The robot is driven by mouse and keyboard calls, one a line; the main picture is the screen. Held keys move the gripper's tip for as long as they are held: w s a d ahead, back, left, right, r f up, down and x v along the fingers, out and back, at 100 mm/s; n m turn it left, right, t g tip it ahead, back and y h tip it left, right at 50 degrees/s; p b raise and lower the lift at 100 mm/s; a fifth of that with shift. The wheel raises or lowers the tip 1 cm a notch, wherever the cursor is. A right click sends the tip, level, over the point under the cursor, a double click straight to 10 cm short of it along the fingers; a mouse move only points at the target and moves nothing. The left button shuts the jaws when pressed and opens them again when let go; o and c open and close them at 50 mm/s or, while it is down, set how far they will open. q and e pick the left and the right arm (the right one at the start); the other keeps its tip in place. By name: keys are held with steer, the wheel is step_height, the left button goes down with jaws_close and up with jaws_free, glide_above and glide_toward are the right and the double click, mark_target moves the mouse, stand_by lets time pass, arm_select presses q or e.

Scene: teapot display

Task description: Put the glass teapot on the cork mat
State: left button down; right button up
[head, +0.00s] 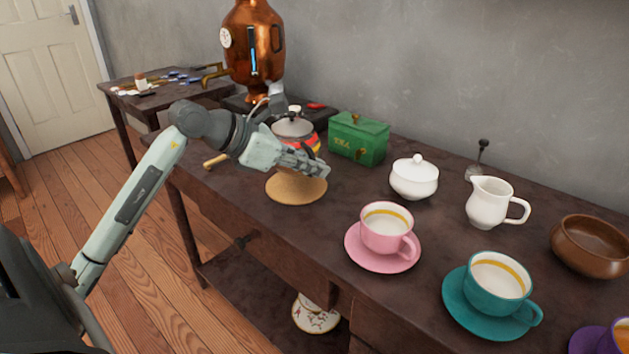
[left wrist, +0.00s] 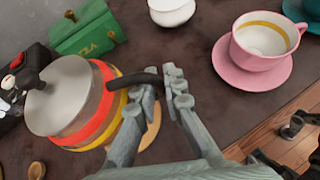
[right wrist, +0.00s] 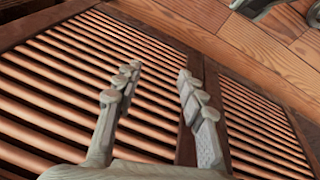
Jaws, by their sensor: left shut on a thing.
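The glass teapot (head: 293,128) has a grey lid and red, orange and yellow bands. In the head view it is partly hidden behind my left gripper (head: 312,163). In the left wrist view the teapot (left wrist: 98,112) fills the left side, and its dark handle (left wrist: 133,79) runs between the fingers of my left gripper (left wrist: 163,84), which is shut on it. The round cork mat (head: 296,190) lies in front of the teapot, below the gripper. I cannot tell whether the teapot is clear of the table. My right gripper (right wrist: 157,80) is open and empty.
A green tea tin (head: 358,139) stands right of the teapot, and a copper urn (head: 252,50) behind it. A white sugar bowl (head: 414,179), pink cup (head: 386,230), teal cup (head: 497,275) and white jug (head: 490,203) stand right of the mat. Slatted wood (right wrist: 60,90) lies beyond my right gripper.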

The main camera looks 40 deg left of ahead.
arm_select(q)
steer(key=shift+w+f, duration=0.2)
steer(key=shift+w, duration=0.05)
step_height(320, 180, down, 4)
steer(key=shift+r, duration=0.2)
arm_select(e)
steer(key=shift+f, duration=0.35)
steer(key=shift+s+f, duration=0.1)
steer(key=shift+s, duration=0.05)
arm_select(q)
steer(key=shift+f, duration=0.1)
steer(key=c, duration=1.6)
jaws_free()
steer(key=shift+s+f, duration=0.1)
arm_select(e)
steer(key=shift+r, duration=0.5)
